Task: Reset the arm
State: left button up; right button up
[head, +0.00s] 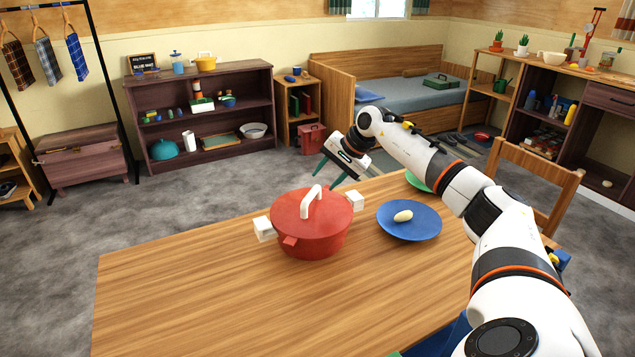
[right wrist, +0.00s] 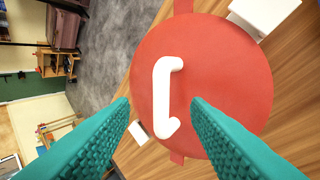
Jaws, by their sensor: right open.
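My right arm comes in from the right and reaches over the far side of the wooden table (head: 190,290). My right gripper (head: 328,174) is open and empty, with its green fingers beyond and above the red pot (head: 310,240). The pot stands upright on the table with its red lid on. In the right wrist view the white lid handle (right wrist: 162,95) shows beyond and between the two spread fingers (right wrist: 160,104), and nothing is gripped. My left gripper is in neither view.
A blue plate (head: 408,230) with a pale egg-shaped thing (head: 403,216) lies right of the pot. A green plate (head: 415,181) is partly hidden behind my arm. A wooden chair (head: 540,170) stands at the table's far right. The table's left and front are clear.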

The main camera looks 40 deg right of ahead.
jog(key=shift+p+v, duration=0.4)
jog(key=shift+v, duration=1.85)
jog(key=shift+w+r, duration=0.1)
